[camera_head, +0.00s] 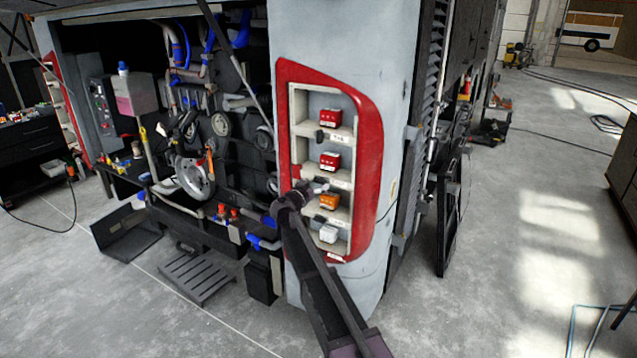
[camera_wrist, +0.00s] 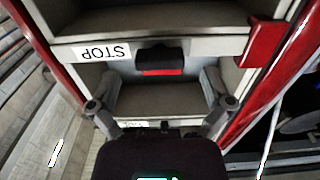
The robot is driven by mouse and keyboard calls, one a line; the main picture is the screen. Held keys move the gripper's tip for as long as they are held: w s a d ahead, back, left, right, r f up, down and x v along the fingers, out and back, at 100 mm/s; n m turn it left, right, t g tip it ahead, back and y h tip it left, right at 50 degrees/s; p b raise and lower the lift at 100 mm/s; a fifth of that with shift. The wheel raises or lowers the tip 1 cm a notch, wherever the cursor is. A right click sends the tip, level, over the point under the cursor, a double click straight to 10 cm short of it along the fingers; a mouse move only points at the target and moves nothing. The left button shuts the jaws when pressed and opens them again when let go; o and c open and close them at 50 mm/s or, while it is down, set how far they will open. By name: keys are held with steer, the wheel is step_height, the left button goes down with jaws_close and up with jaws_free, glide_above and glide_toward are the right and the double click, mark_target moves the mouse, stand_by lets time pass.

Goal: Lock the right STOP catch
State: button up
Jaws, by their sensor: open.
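The right lamp panel is a tall shelf unit in a red frame (camera_head: 368,150) on the coach corner. In the wrist view the STOP label (camera_wrist: 104,52) appears upside down on a pale shelf edge. Beside it is a black catch (camera_wrist: 160,56) with a red strip showing along its lower side. I cannot tell whether it is locked. My gripper (camera_wrist: 160,88) is open and empty, its fingers on either side of the catch and apart from it. In the head view my gripper (camera_head: 318,187) reaches the middle shelves and hides part of them.
Red lamps (camera_head: 330,118) (camera_head: 330,160), an orange lamp (camera_head: 328,201) and a white lamp (camera_head: 328,234) sit on the shelves. A red block (camera_wrist: 262,42) stands close right in the wrist view. Floor (camera_head: 530,240) to the right is clear.

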steer(key=shift+x, duration=1)
steer(key=c, duration=1.1)
